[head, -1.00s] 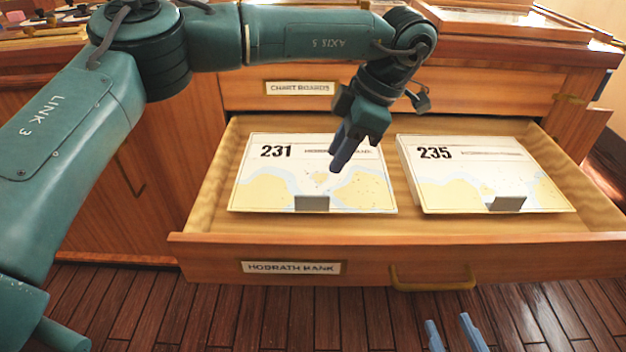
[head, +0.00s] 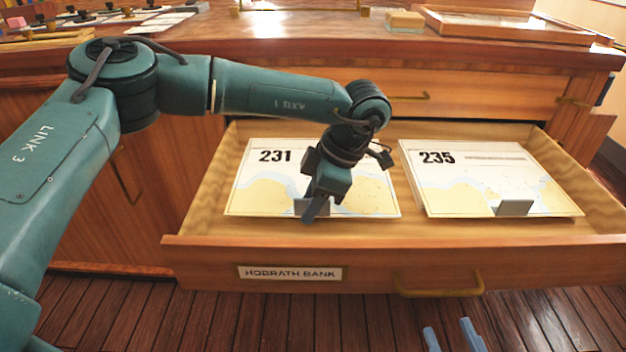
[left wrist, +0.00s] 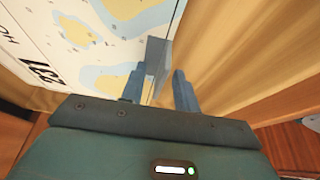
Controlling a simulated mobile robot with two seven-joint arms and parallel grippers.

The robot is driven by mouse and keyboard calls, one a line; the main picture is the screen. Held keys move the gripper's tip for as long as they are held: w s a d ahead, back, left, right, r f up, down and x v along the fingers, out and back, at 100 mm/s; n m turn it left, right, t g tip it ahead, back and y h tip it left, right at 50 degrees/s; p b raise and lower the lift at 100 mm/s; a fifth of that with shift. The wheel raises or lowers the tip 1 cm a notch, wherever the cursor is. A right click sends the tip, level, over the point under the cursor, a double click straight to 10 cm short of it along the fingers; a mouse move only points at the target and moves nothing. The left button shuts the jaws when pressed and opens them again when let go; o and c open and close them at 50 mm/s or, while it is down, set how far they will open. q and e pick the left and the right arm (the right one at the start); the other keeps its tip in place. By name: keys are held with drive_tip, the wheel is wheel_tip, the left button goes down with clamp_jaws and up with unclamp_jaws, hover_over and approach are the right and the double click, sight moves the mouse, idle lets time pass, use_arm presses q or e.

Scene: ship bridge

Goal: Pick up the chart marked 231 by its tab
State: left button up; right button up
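The chart marked 231 (head: 255,185) lies in the left half of the open drawer. Its grey tab (head: 298,206) stands at its front edge, partly hidden by my left gripper (head: 313,210) in the head view. In the left wrist view the chart (left wrist: 100,30) and the upright tab (left wrist: 157,56) show ahead of my left gripper (left wrist: 160,88). Its two fingers are apart, with the tab's near end in line with the gap between them; I cannot tell whether either touches it. My right gripper (head: 450,336) is open and empty, low in front of the drawer.
The chart marked 235 (head: 480,178), with its own grey tab (head: 514,208), lies to the right in the same drawer. The drawer front (head: 385,258) with a brass handle (head: 440,290) stands below. The wooden counter top (head: 320,40) is behind.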

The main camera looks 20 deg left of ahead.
use_arm(q)
clamp_jaws()
drive_tip(key=shift+r, duration=0.1)
idle(0.4)
